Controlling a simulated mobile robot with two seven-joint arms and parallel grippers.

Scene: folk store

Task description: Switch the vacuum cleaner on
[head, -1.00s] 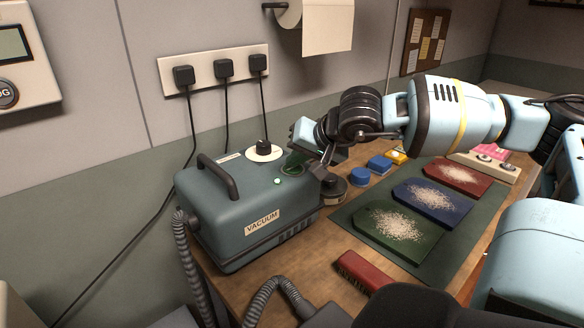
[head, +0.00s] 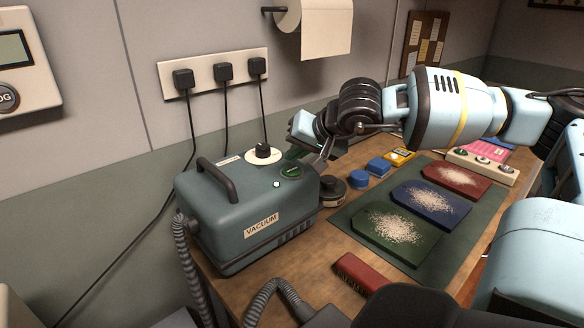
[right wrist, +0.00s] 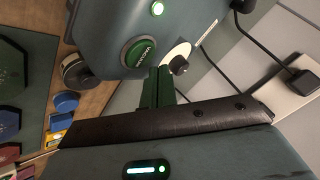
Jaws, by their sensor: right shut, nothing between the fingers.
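The grey-green vacuum cleaner (head: 230,245), labelled VACUUM, stands upright on the wooden table. Its top has a black handle (head: 218,179), a dark knob on a white disc (head: 263,153) and a round green button (head: 290,172). A small lamp (head: 276,184) beside the button glows; it also glows in the right wrist view (right wrist: 157,9). My right gripper (head: 294,152) is shut and empty just above the button. In the right wrist view its green fingers (right wrist: 158,86) end close to the button (right wrist: 138,52), seemingly apart from it. My left gripper is out of view.
A ribbed hose (head: 190,262) hangs at the vacuum's left. A dark round tin (head: 331,190) stands close at its right. Boards with pale granules lie on a green mat (head: 345,222). A red block (head: 361,272) lies in front. A wall socket strip (head: 212,72) holds three plugs.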

